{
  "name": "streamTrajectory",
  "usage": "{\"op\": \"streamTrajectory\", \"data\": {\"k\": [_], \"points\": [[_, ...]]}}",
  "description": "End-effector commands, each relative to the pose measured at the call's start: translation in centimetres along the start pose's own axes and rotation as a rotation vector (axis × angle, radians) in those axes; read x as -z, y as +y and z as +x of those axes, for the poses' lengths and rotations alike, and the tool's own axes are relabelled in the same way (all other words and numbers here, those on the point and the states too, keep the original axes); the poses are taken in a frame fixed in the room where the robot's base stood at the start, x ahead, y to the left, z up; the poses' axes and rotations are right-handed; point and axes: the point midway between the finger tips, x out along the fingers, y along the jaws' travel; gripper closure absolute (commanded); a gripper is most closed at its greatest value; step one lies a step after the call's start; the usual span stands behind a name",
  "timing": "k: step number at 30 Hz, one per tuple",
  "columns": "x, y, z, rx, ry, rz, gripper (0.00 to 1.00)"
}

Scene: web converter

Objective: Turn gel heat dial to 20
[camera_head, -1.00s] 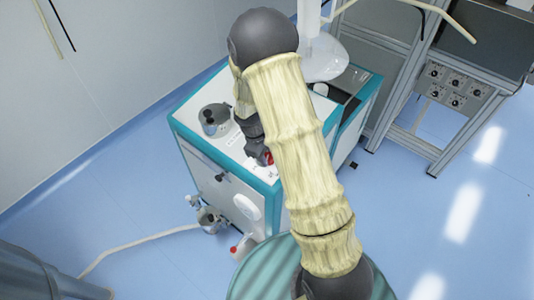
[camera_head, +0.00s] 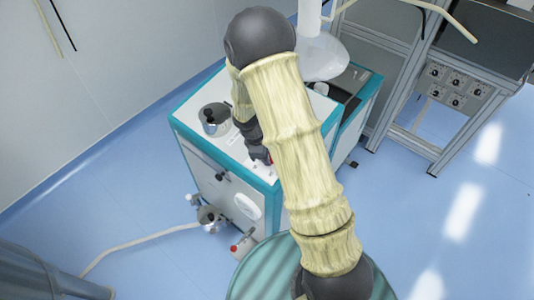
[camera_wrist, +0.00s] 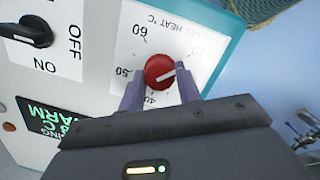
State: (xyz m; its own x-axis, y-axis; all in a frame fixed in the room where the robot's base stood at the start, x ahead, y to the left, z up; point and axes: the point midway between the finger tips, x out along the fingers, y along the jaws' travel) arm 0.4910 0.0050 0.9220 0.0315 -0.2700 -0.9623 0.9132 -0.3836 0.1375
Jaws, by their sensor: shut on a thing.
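The gel heat dial is a red round knob (camera_wrist: 160,71) with a white pointer line, on a white panel marked "HEAT °C". The numbers 60, 50 and 40 show around it. The pointer line faces right in the wrist view, toward my right finger. My gripper (camera_wrist: 160,86) has its two purple fingers on either side of the dial and is shut on it. Marks on the right of the scale are faint or hidden by the finger. In the head view, my gripper (camera_head: 260,154) is over the cabinet's top and mostly hides the dial.
A black OFF/ON switch (camera_wrist: 28,31) and a green lit display (camera_wrist: 47,121) lie left of the dial. A metal pot (camera_head: 214,119) stands on the white, teal-edged cabinet (camera_head: 186,121). A grey frame with a knob panel (camera_head: 456,87) stands at the right.

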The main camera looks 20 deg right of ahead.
Motion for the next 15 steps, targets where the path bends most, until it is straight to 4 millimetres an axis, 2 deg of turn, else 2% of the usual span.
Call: {"op": "streamTrajectory", "data": {"k": [1,2,5,15], "points": [[0.00,0.16,-0.11,-0.004,0.001,-0.002,0.89],[0.00,0.15,-0.11,-0.003,0.001,-0.002,0.65],[-0.01,0.14,-0.10,-0.003,0.001,-0.001,0.45],[-0.02,0.06,-0.20,-0.001,0.000,0.001,0.45]]}}
